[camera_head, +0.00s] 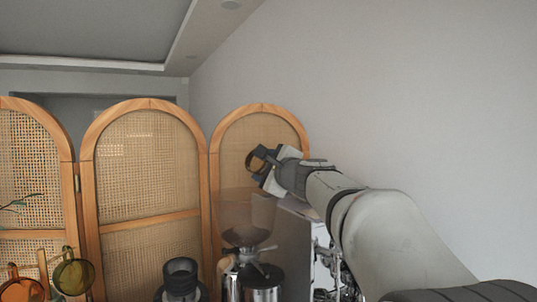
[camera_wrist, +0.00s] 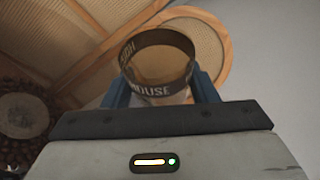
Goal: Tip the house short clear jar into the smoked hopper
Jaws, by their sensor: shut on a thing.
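The short clear jar (camera_wrist: 158,88) has a dark band lettered "HOUSE". It sits between the blue fingers of my gripper (camera_wrist: 162,80), which is shut on it. In the head view the jar (camera_head: 256,160) is small and tilted at the end of my raised arm, with my gripper (camera_head: 268,173) around it. I cannot tell whether anything is in the jar. The smoked hopper (camera_head: 248,212) is a see-through brownish funnel on top of the grinder, below and slightly left of the jar. The jar is apart from it, high above.
A grinder (camera_head: 246,238) stands beside a pale boxy machine (camera_head: 297,232). Rattan screens (camera_head: 145,165) rise behind, and a bare wall (camera_head: 390,100) is at the right.

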